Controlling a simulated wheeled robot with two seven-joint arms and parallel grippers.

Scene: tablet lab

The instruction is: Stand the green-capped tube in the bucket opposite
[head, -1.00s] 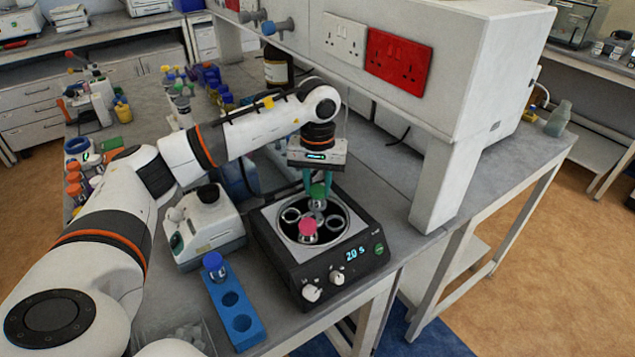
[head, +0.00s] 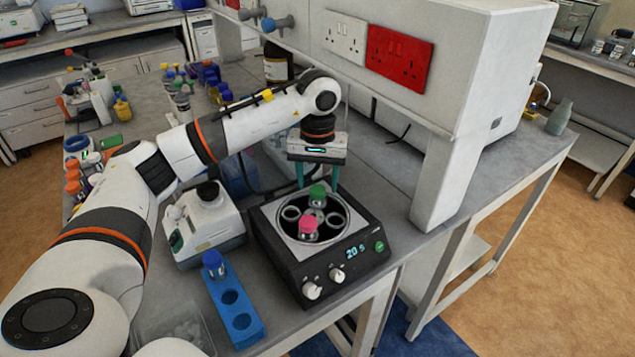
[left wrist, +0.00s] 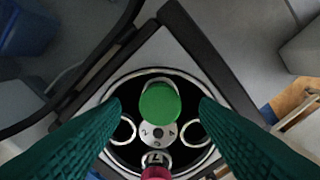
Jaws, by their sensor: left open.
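The green-capped tube (head: 317,195) stands in the far bucket of the centrifuge rotor, opposite the pink-capped tube (head: 307,228) in the near bucket. In the left wrist view the green cap (left wrist: 160,102) lies between my two teal fingers, with a clear gap on both sides. My left gripper (head: 318,183) is open and empty, just above and around the cap. The centrifuge (head: 290,268) is open, and its two side buckets are empty rings. The tube's body is mostly hidden under its cap.
A blue rack (head: 243,324) with a blue-capped tube (head: 213,262) stands at the front left of the centrifuge. A white device with a black knob (head: 208,192) is beside it. A wall unit leg (head: 440,180) stands to the right.

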